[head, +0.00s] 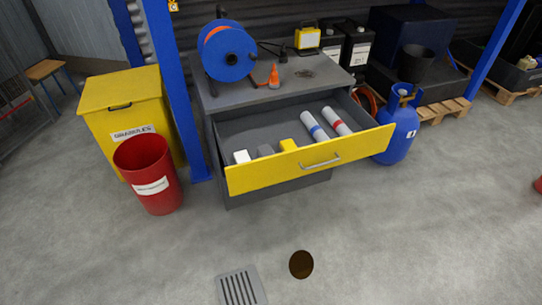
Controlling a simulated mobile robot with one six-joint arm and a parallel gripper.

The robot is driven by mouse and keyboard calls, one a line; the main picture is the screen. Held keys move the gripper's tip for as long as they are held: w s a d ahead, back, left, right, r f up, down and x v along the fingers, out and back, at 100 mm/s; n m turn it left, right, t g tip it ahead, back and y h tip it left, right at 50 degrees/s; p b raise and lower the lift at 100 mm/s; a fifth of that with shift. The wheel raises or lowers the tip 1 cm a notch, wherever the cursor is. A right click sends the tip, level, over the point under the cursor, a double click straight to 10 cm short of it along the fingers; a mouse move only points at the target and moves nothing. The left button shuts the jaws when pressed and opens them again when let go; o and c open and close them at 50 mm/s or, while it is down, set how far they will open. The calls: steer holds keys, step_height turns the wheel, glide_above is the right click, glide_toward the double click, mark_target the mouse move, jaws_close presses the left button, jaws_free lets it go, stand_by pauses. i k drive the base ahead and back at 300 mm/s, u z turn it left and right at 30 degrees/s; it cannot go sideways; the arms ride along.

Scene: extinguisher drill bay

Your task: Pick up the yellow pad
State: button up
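A small yellow block, which looks like the yellow pad (288,145), lies in the open drawer (262,178) of the grey cabinet, close behind the yellow drawer front. The drawer front hides its lower part. A grey block (265,150) and a white block (241,156) lie to its left in the same drawer. Two white rolls, one with a blue band (314,126) and one with a red band (337,121), lie to its right. My gripper is not in view.
A red bin (150,174), a yellow box (121,104) and a blue post (178,90) stand left of the drawer. A blue gas cylinder (397,133) stands right. A cable reel (228,52) sits on the cabinet top.

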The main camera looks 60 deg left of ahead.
mark_target(286, 145)
steer(key=k, duration=1.05)
steer(key=u, duration=2.4)
steer(key=i, duration=0.45)
steer(key=z, duration=0.05)
